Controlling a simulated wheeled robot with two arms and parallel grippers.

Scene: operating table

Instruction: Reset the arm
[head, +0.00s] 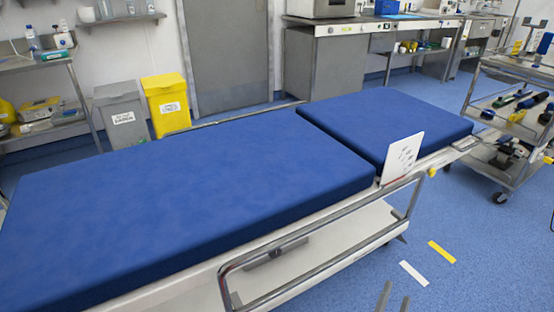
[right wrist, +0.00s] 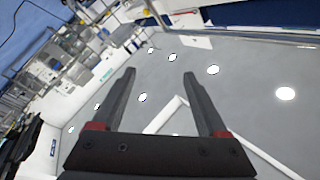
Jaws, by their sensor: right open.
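My right gripper (head: 394,296) shows at the bottom edge of the head view as two grey fingertips, apart and in front of the bed. In the right wrist view the right gripper (right wrist: 160,75) has its two dark fingers spread with nothing between them. That view is tilted and looks up past the fingers toward a grey ceiling with round lights. My left gripper and arm are not in the head view.
The blue operating table (head: 170,185) with a metal side rail (head: 300,243) fills the middle. A white card (head: 402,158) stands at its near edge. A loaded cart (head: 497,165) stands at right. Yellow (head: 442,252) and white (head: 414,274) strips lie on open floor.

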